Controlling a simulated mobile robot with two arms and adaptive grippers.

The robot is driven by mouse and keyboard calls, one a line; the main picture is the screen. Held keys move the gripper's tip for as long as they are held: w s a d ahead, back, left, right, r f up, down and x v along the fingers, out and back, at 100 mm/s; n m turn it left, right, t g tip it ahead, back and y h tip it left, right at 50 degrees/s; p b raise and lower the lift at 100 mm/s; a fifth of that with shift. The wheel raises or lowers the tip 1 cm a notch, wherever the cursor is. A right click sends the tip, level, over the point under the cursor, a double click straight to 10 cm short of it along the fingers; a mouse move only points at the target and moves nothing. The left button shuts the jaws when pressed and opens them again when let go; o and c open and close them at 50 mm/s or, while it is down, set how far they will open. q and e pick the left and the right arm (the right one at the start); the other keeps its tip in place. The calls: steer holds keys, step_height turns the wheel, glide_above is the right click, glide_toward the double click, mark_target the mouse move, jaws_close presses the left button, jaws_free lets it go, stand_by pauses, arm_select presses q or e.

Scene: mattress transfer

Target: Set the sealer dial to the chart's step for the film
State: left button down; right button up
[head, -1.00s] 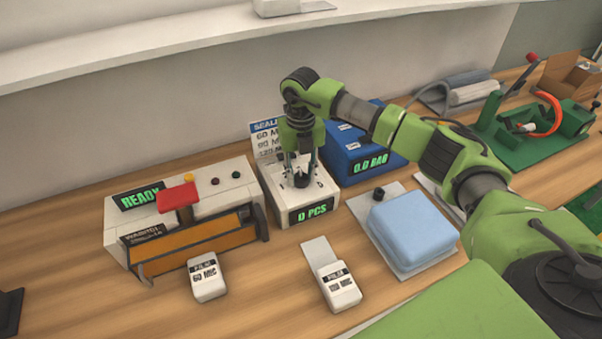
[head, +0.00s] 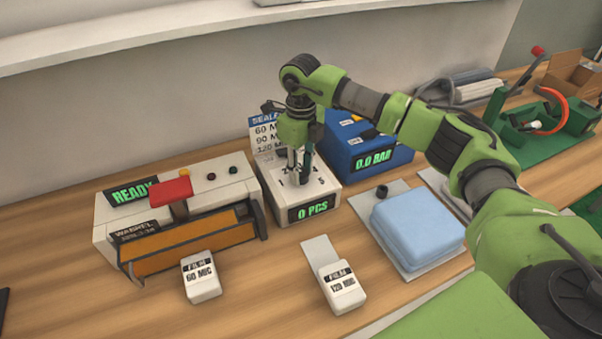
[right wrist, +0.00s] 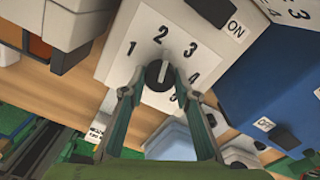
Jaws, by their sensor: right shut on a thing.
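My right gripper (head: 301,176) points down onto the white dial box (head: 276,202), which shows "0 PCS". It is shut on the black dial knob (right wrist: 158,75), with one finger on each side of it in the right wrist view. The knob's white mark points up, close to the 2; numbers 1 to 5 ring it. The chart (head: 264,133) behind the box reads "60 M", "90 M", "120 M"; its right part is hidden by my gripper. One film block (head: 202,289) is labelled 60 MIC, another film block (head: 345,302) appears to read 120. My left gripper is out of view.
The sealer (head: 105,225) with a red handle and "READY" display stands left of the dial box. A blue box (head: 395,150) reading "0.0 BAR" is at the right. A light blue block (head: 418,222) lies before it. The table's front middle has free room.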

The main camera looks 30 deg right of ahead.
mark_target(301, 172)
steer(key=shift+n+b, duration=0.45)
steer(key=shift+n, duration=0.65)
steer(key=shift+r, duration=0.1)
steer(key=o, duration=1.1)
step_height(301, 172, up, 12)
